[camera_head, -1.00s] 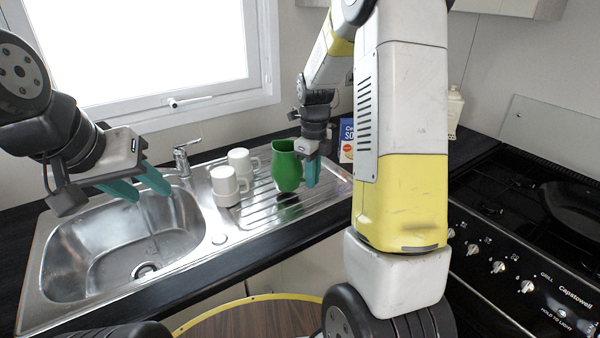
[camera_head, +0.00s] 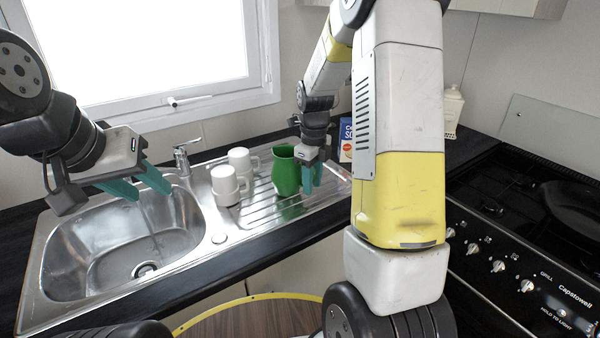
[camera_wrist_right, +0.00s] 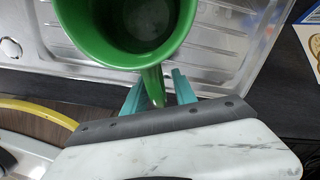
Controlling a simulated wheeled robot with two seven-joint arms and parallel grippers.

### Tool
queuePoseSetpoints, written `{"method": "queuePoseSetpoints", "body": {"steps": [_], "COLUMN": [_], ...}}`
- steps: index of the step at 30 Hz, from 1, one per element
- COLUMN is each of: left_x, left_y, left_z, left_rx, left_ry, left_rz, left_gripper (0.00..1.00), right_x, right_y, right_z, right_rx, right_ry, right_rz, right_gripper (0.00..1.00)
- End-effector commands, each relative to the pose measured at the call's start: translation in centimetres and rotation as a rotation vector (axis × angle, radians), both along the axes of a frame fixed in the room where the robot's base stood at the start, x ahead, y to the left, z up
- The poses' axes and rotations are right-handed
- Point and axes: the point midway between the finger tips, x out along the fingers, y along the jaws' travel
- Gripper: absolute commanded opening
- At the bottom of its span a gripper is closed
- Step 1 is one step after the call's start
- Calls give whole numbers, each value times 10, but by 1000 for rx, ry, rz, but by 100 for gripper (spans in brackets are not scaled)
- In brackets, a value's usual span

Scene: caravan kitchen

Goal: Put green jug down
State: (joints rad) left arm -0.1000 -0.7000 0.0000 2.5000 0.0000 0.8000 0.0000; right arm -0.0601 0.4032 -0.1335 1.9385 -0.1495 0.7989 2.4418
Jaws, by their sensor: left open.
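The green jug (camera_head: 286,174) stands upright on the ribbed drainboard (camera_head: 262,214), right of the two white mugs. In the right wrist view I look into the jug (camera_wrist_right: 80,28) from above; its handle (camera_wrist_right: 154,86) points toward my gripper. My right gripper (camera_head: 312,188) is open beside the jug, its teal fingers on either side of the handle, with a visible gap on the right finger's side (camera_wrist_right: 158,92). My left gripper (camera_head: 150,192) is open and empty above the sink basin.
Two white mugs (camera_head: 226,186) stand on the drainboard left of the jug. The sink basin (camera_head: 110,245) and tap (camera_head: 183,160) lie further left. A blue and white box (camera_head: 346,140) stands behind at the right. The black stove (camera_head: 500,215) is at the right.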

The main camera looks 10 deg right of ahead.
Motion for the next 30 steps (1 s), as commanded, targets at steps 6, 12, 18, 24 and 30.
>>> {"method": "queuePoseSetpoints", "body": {"steps": [6,12,18,24,30], "left_x": [0,0,0,0,0], "left_y": [0,0,0,0,0], "left_z": [0,0,0,0,0], "left_rx": [0,0,0,0,0], "left_ry": [0,0,0,0,0], "left_rz": [0,0,0,0,0], "left_gripper": [41,41,41,41,41], "right_x": [1,2,1,-4,-41], "right_y": [0,0,0,1,10], "right_z": [32,77,109,126,158], "right_rx": [0,0,0,7,34], "right_ry": [-7,-7,-4,-13,-121], "right_rz": [0,0,0,44,449], "right_gripper": [33,33,33,33,33]}}
